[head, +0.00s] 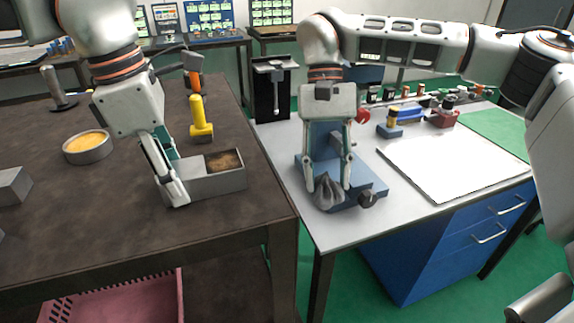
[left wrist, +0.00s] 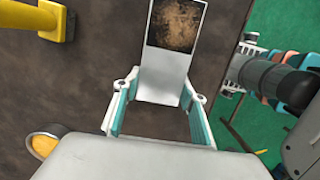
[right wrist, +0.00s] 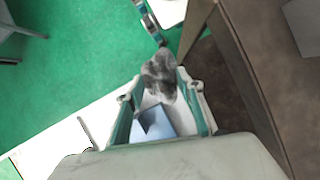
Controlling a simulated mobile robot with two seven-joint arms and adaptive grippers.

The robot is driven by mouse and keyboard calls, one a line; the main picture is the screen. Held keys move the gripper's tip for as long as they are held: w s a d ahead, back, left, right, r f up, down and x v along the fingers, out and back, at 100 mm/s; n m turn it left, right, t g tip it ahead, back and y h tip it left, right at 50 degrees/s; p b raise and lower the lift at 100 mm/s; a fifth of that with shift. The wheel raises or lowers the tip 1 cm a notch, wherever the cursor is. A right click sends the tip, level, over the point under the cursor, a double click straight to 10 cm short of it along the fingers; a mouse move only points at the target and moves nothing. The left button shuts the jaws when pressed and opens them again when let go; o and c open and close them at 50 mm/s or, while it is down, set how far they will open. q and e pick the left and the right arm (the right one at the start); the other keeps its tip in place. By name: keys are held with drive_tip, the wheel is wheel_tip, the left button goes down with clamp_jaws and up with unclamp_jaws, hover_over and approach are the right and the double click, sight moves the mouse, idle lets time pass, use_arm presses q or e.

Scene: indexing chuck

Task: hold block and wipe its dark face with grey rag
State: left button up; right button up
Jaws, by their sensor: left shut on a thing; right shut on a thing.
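The grey block (head: 222,184) lies on the dark brown table, its dark brownish face (head: 224,160) upward at the right end. That face also shows in the left wrist view (left wrist: 174,27). My left gripper (head: 176,180) is shut on the block's left end, with a finger on each side. The grey rag (head: 327,192) is crumpled between the fingertips of my right gripper (head: 331,185), above the blue device on the white table. The rag also shows in the right wrist view (right wrist: 159,76). The rag and the block are apart.
A yellow-handled tool (head: 201,120) stands behind the block. A round dish with yellow content (head: 87,146) is at the left. The blue device (head: 368,180) sits under my right gripper. A white sheet (head: 450,160) lies to the right. A gap separates the two tables.

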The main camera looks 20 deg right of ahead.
drive_tip(key=s+a+r+m+t+y, duration=0.2)
drive_tip(key=a+r+m+t, duration=0.3)
drive_tip(key=a+r+m, duration=1.2)
drive_tip(key=shift+a+r+m+t+y, duration=0.3)
drive_tip(key=shift+r+m+y, duration=0.1)
drive_tip(key=shift+r+y, duration=0.35)
drive_tip(key=shift+f, duration=2.9)
drive_tip(key=shift+f, duration=0.95)
drive_tip(key=shift+w+r, duration=0.1)
drive_tip(key=shift+w, duration=3.15)
drive_tip(key=shift+s, duration=1.7)
drive_tip(key=shift+s+f, duration=0.2)
drive_tip(key=shift+s, duration=0.65)
drive_tip(key=shift+s+f, duration=0.15)
drive_tip(key=shift+s, duration=0.7)
